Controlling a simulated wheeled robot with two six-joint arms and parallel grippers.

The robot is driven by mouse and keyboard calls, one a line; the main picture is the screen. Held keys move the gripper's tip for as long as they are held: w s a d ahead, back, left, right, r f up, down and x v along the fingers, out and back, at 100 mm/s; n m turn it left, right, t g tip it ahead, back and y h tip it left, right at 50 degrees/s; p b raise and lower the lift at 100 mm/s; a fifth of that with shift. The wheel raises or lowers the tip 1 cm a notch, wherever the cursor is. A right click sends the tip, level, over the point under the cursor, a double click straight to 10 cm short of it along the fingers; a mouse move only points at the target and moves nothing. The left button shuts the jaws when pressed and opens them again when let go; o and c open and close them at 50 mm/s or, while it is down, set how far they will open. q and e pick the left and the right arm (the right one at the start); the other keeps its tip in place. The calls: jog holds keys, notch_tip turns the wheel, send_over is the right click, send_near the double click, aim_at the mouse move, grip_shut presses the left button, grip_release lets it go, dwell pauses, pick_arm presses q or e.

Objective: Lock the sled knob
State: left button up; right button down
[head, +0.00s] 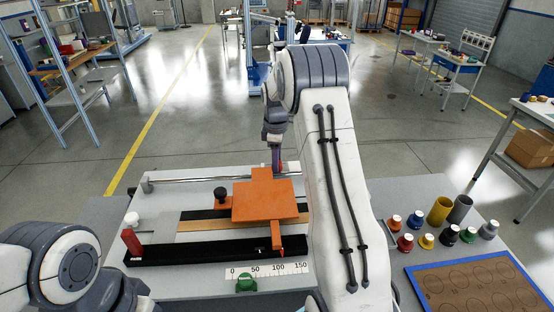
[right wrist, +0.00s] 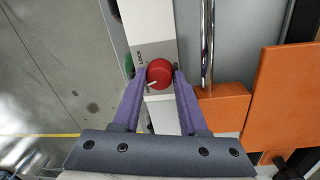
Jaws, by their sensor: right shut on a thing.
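The orange sled (head: 265,200) sits on the rail bench in the middle of the head view. In the right wrist view a round red knob (right wrist: 159,73) sits on a white plate, with a light pointer mark toward its lower left. The printed word LOCK (right wrist: 140,58) stands beside it. My right gripper (right wrist: 158,78) has its two purple fingers closed on either side of the red knob. In the head view my right gripper (head: 277,162) is behind the sled and partly hidden by my arm. My left arm shows at the lower left; its fingers are not visible.
A steel rod (head: 200,179) runs along the back of the bench. A black knob (head: 221,193), a red handle (head: 131,242), a scale (head: 267,271) and a green knob (head: 246,283) are around the sled. Several small capped jars and a blue-edged board (head: 412,285) are at the right.

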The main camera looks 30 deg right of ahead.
jog(key=m, duration=0.6)
jog(key=shift+w+m+p, duration=0.1)
jog(key=shift+m+p, duration=0.2)
jog(key=shift+p, duration=0.1)
jog(key=m, duration=0.6)
jog(key=shift+r+g+p, duration=0.1)
jog(key=shift+g+p, duration=0.2)
jog(key=shift+g, duration=0.1)
jog(key=shift+w+m, duration=0.1)
jog(key=shift+m, duration=0.2)
jog(key=shift+c, duration=2.2)
grip_release()
jog(key=shift+r, duration=0.4)
notch_tip(320, 180, up, 10)
jog(key=b, duration=0.2)
jog(key=shift+a+f+b, duration=0.2)
jog(key=shift+a+b, duration=0.1)
jog(key=shift+a, duration=0.1)
